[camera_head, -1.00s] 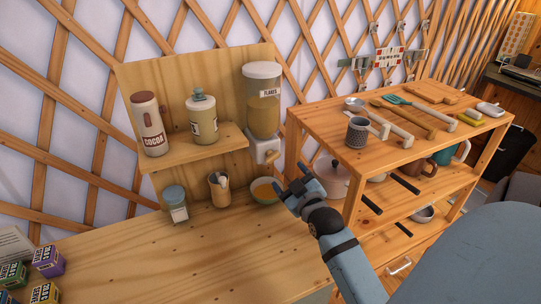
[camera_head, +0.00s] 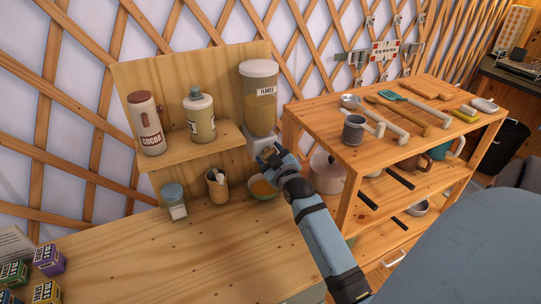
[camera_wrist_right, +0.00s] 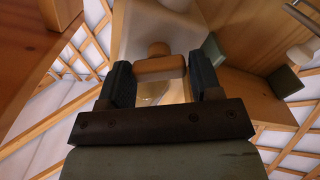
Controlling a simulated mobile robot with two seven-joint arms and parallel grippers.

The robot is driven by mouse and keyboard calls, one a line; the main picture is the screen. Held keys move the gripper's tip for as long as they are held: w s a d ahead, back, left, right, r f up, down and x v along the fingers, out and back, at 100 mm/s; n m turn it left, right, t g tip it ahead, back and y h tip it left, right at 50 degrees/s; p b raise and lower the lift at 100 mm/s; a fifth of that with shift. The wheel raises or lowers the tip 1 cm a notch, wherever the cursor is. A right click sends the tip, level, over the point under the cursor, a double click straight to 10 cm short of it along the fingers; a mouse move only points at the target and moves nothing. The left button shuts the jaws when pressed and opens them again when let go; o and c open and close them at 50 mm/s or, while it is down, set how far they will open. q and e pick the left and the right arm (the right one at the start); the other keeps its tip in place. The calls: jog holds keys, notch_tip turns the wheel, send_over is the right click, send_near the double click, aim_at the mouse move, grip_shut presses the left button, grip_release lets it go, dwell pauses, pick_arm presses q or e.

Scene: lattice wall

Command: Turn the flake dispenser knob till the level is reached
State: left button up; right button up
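The flake dispenser (camera_head: 259,112) has a clear body labelled FLAKES, a pale lid and a white base, and stands on the right of the wooden shelf. It holds yellowish flakes. Its wooden knob (camera_wrist_right: 160,65) shows in the right wrist view, between the finger ends. My right gripper (camera_head: 264,155) is at the dispenser's front and hides the knob in the head view. Its fingers (camera_wrist_right: 162,82) are apart, one on each side of the knob; whether they touch it I cannot tell. A bowl (camera_head: 262,190) with orange-yellow contents sits below. My left gripper is out of view.
A cocoa canister (camera_head: 147,124) and a lidded jar (camera_head: 200,115) stand on the shelf. A small jar (camera_head: 174,201) and a cup (camera_head: 217,186) stand below. A kitchen rack (camera_head: 400,150) is at right.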

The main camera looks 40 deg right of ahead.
jog(key=c, duration=0.5)
jog(key=shift+d+r+m+p, duration=0.15)
jog(key=shift+m+p, duration=1.5)
jog(key=shift+m, duration=1.15)
jog(key=o, duration=0.9)
